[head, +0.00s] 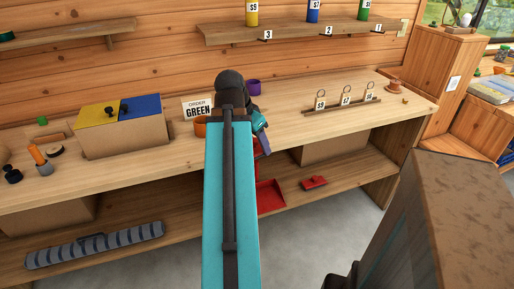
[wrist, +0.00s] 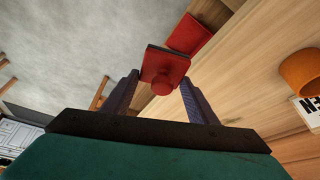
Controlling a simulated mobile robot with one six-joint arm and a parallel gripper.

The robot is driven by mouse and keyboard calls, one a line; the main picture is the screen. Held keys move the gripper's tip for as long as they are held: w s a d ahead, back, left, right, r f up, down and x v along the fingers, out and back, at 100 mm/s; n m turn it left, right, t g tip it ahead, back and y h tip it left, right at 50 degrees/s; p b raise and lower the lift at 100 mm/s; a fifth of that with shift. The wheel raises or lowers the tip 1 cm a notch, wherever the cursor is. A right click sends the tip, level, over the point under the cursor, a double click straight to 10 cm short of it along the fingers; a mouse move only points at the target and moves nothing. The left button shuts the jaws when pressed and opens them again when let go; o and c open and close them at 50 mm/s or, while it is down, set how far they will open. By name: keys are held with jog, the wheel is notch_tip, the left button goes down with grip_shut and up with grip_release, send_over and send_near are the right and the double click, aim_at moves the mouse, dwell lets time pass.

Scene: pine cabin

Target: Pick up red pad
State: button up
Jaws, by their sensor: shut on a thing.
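The red pad (wrist: 165,65) has a round red knob and shows in the wrist view between the fingertips of my gripper (wrist: 161,80). My gripper is shut on it at the knob side and holds it beyond the bench's front edge. In the head view my teal arm hides most of the gripper and the pad. Only a small bit of red shows beside the arm there.
A flat red piece (head: 270,196) and a small red block (head: 314,182) are on the lower shelf. An orange cup (head: 200,127), a purple cup (head: 254,88) and an ORDER GREEN sign (head: 197,108) stand on the bench.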

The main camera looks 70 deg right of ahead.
jog(key=shift+s+a+b, duration=0.15)
jog(key=shift+a+b, duration=0.15)
jog(key=shift+b, duration=0.35)
